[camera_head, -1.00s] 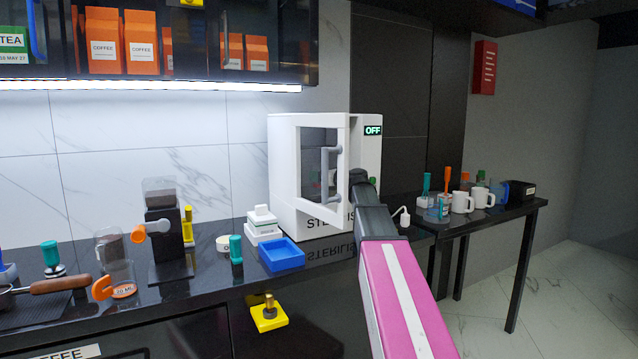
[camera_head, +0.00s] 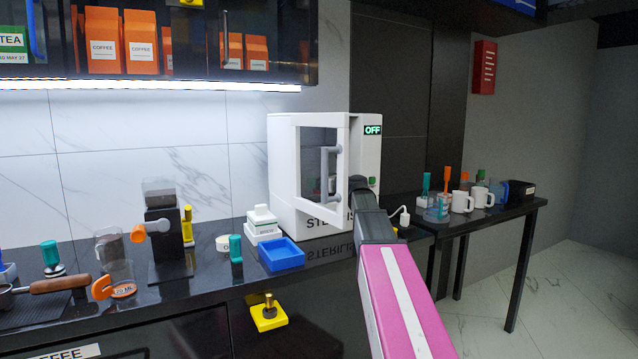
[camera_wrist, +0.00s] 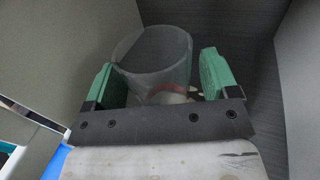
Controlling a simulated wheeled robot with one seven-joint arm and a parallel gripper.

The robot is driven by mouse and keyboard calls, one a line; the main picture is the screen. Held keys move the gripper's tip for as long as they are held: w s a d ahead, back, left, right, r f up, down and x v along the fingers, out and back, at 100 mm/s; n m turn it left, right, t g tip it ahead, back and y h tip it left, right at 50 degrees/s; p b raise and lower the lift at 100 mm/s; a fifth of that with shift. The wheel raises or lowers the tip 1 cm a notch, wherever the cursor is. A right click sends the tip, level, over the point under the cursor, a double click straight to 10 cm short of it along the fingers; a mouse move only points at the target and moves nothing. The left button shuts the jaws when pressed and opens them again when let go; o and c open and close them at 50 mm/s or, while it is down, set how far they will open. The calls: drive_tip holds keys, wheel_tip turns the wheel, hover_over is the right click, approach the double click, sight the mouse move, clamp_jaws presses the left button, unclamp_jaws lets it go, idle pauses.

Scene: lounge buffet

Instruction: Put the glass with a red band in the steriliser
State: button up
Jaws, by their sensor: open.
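The white steriliser (camera_head: 285,170) stands on the dark counter with its windowed door swung open and its display reading OFF. The front of my arm reaches in beside the door, and my gripper is hidden there in the head view. In the wrist view, the clear glass (camera_wrist: 150,50) with a red band (camera_wrist: 168,92) is inside the grey-walled chamber. My gripper (camera_wrist: 158,76) is open, with one green finger on each side of the glass. A gap shows at the right finger; contact at the left finger cannot be told. The glass's base is partly hidden.
A blue tray (camera_head: 281,254) and a white stacked item (camera_head: 262,222) are on the counter left of the steriliser. A grinder-like machine (camera_head: 166,230) stands further left. A side table at the right holds white mugs (camera_head: 462,201) and other items.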

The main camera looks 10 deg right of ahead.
drive_tip(key=v, duration=1.2)
drive_tip(key=shift+d, duration=0.1)
